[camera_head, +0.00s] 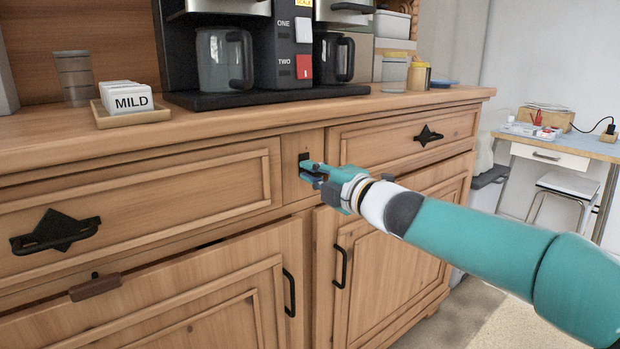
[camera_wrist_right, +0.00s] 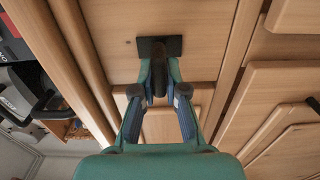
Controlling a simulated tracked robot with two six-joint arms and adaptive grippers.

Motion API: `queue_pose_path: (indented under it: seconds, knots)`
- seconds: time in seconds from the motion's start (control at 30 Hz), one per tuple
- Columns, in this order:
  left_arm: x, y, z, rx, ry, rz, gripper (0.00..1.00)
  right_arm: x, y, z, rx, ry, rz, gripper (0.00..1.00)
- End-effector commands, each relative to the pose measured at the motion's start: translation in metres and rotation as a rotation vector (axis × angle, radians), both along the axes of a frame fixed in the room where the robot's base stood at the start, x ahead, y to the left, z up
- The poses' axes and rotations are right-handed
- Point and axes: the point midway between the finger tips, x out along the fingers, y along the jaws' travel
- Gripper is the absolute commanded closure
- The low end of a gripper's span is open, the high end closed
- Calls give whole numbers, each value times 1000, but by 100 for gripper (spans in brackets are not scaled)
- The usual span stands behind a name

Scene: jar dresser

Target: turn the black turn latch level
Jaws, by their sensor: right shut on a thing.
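The black turn latch (camera_head: 304,157) is on the narrow wooden panel between the two drawers of the dresser. In the head view my right gripper (camera_head: 316,175) reaches it from the right and covers most of it. In the right wrist view the black mounting plate (camera_wrist_right: 172,44) of the latch lies flat on the wood. Its dark turning piece (camera_wrist_right: 158,76) sits between the two fingers of my right gripper (camera_wrist_right: 159,84), which are shut on it. I cannot tell the exact angle of the turning piece. My left gripper is in neither view.
The left drawer has a black handle (camera_head: 55,232), the right drawer another (camera_head: 429,136). A brown latch (camera_head: 95,286) is on the lower left door. The coffee machine (camera_head: 284,62) and a MILD card tray (camera_head: 133,117) stand on top. Door handles (camera_head: 340,267) project below my right gripper.

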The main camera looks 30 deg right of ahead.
Motion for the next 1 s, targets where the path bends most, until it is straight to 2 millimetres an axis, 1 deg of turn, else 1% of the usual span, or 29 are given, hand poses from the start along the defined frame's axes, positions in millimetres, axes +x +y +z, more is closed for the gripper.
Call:
queue_pose_path:
  seconds: [0.03, 0.53, 0.57, 0.6, 0.7, 1.0]
  knots:
    - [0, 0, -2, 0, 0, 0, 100, 1, 3, -7, -10, 9, 7, 100]
    - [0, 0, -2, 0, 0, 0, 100, 1, 3, -6, -30, 8, 7, 100]
    - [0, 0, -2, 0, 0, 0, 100, 1, 3, -6, -29, 8, 7, 85]
    - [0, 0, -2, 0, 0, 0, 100, 1, 3, -6, -29, 8, 7, 78]
    - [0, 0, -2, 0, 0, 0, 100, 1, 2, -6, -28, 7, 6, 62]
    - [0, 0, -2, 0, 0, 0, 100, -1, 1, -3, -27, 2, 2, 62]
